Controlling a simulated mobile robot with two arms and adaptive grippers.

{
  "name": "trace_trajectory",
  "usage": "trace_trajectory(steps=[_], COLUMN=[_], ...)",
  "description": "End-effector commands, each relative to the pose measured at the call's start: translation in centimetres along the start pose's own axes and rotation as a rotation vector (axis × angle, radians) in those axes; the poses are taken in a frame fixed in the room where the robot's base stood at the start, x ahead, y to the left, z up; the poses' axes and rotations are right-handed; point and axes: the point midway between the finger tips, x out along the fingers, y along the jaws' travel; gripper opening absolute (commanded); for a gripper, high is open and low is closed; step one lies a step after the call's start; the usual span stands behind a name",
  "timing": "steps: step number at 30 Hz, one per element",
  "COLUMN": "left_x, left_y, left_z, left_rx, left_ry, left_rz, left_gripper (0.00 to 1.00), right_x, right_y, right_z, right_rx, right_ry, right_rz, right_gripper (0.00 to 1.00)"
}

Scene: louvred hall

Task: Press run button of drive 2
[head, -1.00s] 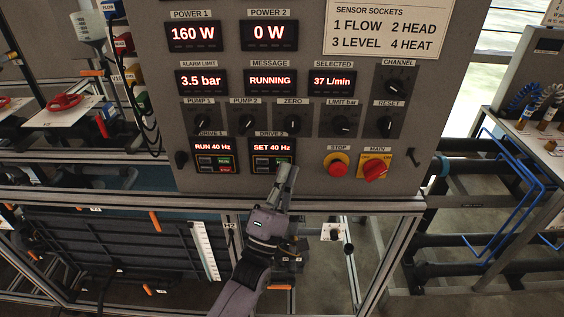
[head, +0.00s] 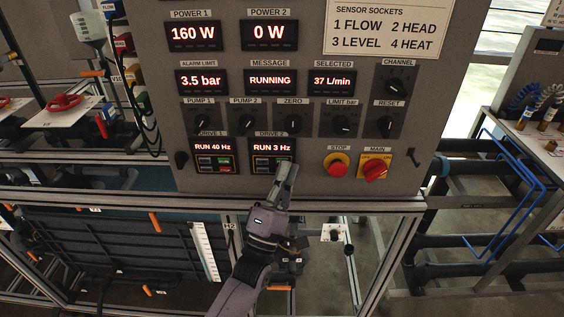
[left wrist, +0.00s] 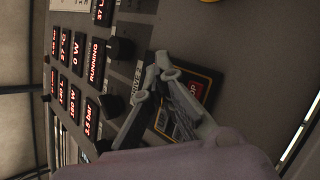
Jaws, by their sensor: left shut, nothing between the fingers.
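Drive 2 (head: 270,148) is a small black unit low on the grey control panel. Its red display reads RUN 3 Hz. My left gripper (head: 287,167) is shut and empty, its fingertips at the lower right of drive 2. The fingers cover the right part of its keys, so I cannot see the run button clearly. In the left wrist view, the left gripper (left wrist: 162,68) lies over the face of drive 2 (left wrist: 208,76), and a red key shows beside the fingers. Whether the tips touch the run button I cannot tell. My right gripper is not in view.
Drive 1 (head: 213,147) sits left of drive 2 and reads RUN 40 Hz. The red stop button (head: 337,168) and the red main switch (head: 375,169) are to the right. Knobs (head: 292,124) stick out above. A metal frame rail (head: 330,205) runs below the panel.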

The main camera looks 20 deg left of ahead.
Motion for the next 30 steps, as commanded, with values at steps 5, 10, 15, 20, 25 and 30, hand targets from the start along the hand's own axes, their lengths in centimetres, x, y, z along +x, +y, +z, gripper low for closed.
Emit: trace_trajectory(steps=[5,10,15,20,25,30], left_x=[-0.1,-0.6,-1.1,-1.1,-1.3,-2.4], left_y=[0.2,0.6,0.8,0.8,1.0,1.9], left_z=[0.1,0.5,0.7,0.7,0.9,1.8], left_rx=[0.000,-0.001,0.000,0.000,0.000,-0.001], left_ry=[0.000,0.000,0.001,0.001,0.000,-0.001], left_rz=[0.000,0.000,-0.001,0.000,0.000,-0.001], left_gripper=[0.00,0.00,0.00,0.00,0.00,0.00], right_x=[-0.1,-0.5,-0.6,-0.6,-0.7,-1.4], right_y=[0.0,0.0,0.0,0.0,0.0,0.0], right_z=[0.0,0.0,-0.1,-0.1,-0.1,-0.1], right_rx=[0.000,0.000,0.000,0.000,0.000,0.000], right_ry=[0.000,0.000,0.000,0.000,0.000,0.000], right_rz=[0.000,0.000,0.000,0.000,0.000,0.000], right_gripper=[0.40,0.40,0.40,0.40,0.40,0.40])
